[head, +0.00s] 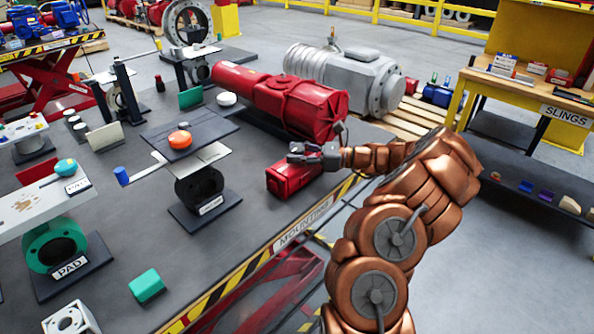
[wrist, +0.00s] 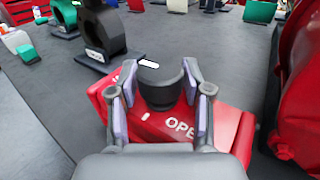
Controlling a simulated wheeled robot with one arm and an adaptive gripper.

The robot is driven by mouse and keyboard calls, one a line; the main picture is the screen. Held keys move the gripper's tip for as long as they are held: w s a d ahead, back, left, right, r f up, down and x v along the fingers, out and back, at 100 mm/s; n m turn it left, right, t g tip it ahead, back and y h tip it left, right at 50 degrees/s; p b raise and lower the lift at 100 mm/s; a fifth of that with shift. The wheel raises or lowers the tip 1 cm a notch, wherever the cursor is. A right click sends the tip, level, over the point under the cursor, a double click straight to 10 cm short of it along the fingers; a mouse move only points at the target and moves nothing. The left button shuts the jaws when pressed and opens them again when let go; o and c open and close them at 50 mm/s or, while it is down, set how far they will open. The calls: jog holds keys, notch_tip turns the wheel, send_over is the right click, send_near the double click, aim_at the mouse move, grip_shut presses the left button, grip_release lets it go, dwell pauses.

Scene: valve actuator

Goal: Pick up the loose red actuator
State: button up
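The loose red actuator (head: 290,178) is a small red box lying on the dark table near its front edge, below my gripper (head: 312,152). In the wrist view its red body (wrist: 232,128) shows white lettering, partly hidden, reading "OPE". A dark round stub (wrist: 160,90) stands up from it. My gripper (wrist: 160,82) is open, with its two purple-padded fingers on either side of the stub. I cannot tell whether the pads touch it. The gripper's body hides the near part of the actuator.
A large red actuator (head: 285,98) with a grey unit (head: 345,75) lies close behind. A valve with an orange knob (head: 180,140) and plate stands to the left. A green block (head: 147,285) lies near the front edge. Bare table (head: 130,225) lies between.

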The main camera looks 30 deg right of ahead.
grip_shut()
jog(key=shift+r, duration=0.15)
dwell(0.4)
